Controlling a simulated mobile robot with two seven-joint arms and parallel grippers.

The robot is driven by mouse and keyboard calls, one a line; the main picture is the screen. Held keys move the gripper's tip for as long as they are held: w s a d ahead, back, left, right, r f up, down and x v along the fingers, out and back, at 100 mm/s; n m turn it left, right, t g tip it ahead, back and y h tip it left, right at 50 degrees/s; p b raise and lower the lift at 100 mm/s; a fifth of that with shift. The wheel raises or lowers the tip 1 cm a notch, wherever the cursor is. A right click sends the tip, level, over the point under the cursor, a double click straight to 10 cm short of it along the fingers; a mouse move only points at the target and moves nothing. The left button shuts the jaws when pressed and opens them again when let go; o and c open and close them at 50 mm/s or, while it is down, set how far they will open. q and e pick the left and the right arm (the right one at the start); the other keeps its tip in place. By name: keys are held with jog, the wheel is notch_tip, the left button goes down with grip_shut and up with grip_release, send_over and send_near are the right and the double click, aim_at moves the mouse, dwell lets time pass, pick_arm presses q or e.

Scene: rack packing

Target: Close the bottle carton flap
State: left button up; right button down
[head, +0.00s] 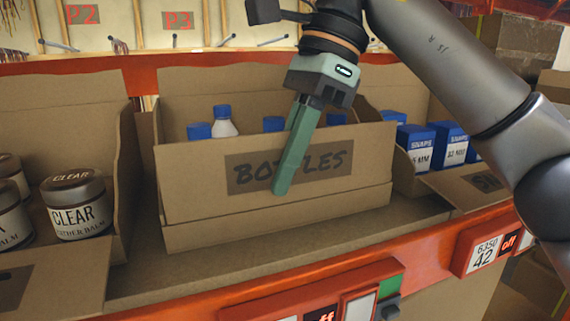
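The bottle carton (290,222) is a brown cardboard box in the middle of the shelf. Its front flap (355,172), labelled BOTTLES, stands about upright across the front. Bottles with blue caps (224,122) show behind it, partly hidden. My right gripper (281,192) reaches down from above, with its green fingers slanting across the front of the flap and over the label. The fingers overlap in this view, so their gap is hidden, and I cannot tell if one is behind the flap. My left gripper is not in view.
A carton on the left holds CLEAR jars (73,205); its front flap (55,285) hangs outward. A carton on the right holds blue boxes (450,143), with its flap (470,187) folded outward. The orange shelf edge (425,250) carries label units. Bare shelf (215,265) lies before the bottle carton.

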jog(key=c, duration=1.3)
grip_release()
jog(key=shift+r, duration=0.15)
jog(key=shift+d+r, duration=0.1)
jog(key=shift+r, duration=0.1)
jog(key=shift+v, duration=1.15)
jog(key=shift+w+d, duration=0.75)
jog(key=shift+d, duration=1.1)
jog(key=shift+w+d, duration=0.75)
jog(key=shift+d, duration=1.1)
jog(key=shift+w+d, duration=0.75)
jog(key=shift+d, duration=1.1)
